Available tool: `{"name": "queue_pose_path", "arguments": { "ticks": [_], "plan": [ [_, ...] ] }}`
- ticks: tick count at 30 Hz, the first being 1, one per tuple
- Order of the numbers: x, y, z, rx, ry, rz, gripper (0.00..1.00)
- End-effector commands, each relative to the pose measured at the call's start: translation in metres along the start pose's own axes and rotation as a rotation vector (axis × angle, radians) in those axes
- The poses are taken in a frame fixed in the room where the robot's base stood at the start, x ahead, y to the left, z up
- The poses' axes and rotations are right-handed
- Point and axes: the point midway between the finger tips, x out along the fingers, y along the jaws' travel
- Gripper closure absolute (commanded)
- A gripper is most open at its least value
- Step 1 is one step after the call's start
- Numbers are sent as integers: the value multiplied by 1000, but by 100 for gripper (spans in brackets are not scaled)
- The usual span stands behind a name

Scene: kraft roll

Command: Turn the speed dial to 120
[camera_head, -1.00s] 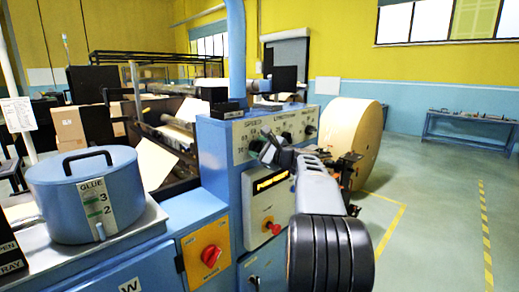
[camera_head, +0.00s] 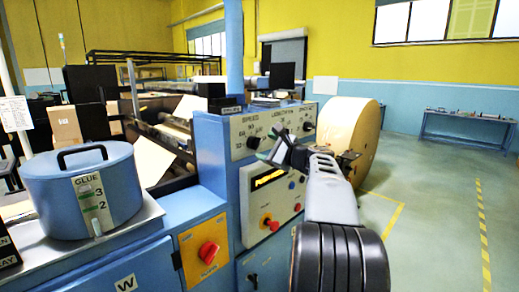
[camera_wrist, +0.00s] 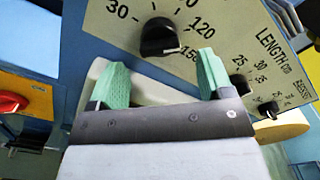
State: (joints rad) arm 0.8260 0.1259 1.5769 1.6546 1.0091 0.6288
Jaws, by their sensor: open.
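The speed dial is a black round knob on the pale panel of the blue machine. In the wrist view the speed dial (camera_wrist: 160,37) lies just beyond my fingertips, with 30, 120 and 150 printed around it. A pale mark on its lower right edge seems to face 150. In the head view the speed dial (camera_head: 253,142) shows just left of my gripper (camera_head: 281,148). My gripper also shows in the wrist view (camera_wrist: 163,78), with its two green fingers wide apart and nothing between them. It appears apart from the knob.
The length dial (camera_wrist: 240,84) and a smaller knob (camera_wrist: 268,109) sit right of the speed dial. Below are a lit display (camera_head: 270,177), a red button (camera_head: 272,225) and a red rotary switch (camera_head: 208,253). A glue pot (camera_head: 84,190) stands left; a kraft roll (camera_head: 345,125) stands behind.

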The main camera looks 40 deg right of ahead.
Motion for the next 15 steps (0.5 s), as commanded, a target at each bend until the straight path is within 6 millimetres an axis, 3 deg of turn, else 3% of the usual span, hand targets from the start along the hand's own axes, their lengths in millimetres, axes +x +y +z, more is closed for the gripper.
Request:
{"name": "queue_pose_path", "arguments": {
  "ticks": [6, 15],
  "plan": [
    [-46, 1, -3, -1, 3, -3, 27],
    [-82, 1, -1, 0, 2, -1, 27]
  ]
}}
